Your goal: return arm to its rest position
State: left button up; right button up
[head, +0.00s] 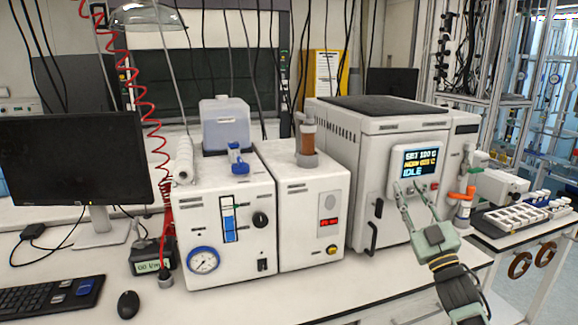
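My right gripper (408,187) reaches in from the lower right. Its two thin fingers are apart with nothing visible between them. The display shows set and current temperature lines and the word IDLE. My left gripper is not in view.
Left of the reactor stand two white instrument boxes (226,239) (313,221), one with a pressure gauge (203,260). A monitor (72,157), keyboard (48,298) and mouse (128,305) are at the left. A vial rack (514,217) stands right. The bench front is mostly clear.

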jog(key=w+d+f+m+g+h, duration=0.4)
jog(key=d+f+m+h, duration=0.15)
jog(key=f, duration=0.35)
jog(key=s+a+f+g, duration=0.1)
jog(key=s+f+g, duration=0.2)
jog(key=f, duration=1.1)
jog(key=s+f+g, duration=0.2)
jog(key=s+f, duration=0.2)
jog(key=f, duration=1)
jog(key=s+a+f+g, duration=0.2)
jog(key=s+f+g, duration=0.1)
jog(key=s+f, duration=0.75)
jog(key=s+a+f+g, duration=0.15)
jog(key=s+f, duration=0.55)
jog(key=f, duration=0.7)
jog(key=s+a+f+g, duration=0.2)
jog(key=s+f, duration=0.4)
jog(key=s, duration=0.9)
jog(key=s+a+f+g, duration=0.2)
jog(key=s+f+g, duration=0.2)
jog(key=s, duration=1.1)
jog(key=s+a+f+g, duration=0.2)
jog(key=s+f, duration=0.7)
jog(key=s, duration=0.6)
jog(key=shift+s+a+m+g, duration=0.25)
jog(key=shift+a+m+g, duration=0.15)
jog(key=shift+g, duration=0.25)
jog(key=shift+f, duration=0.1)
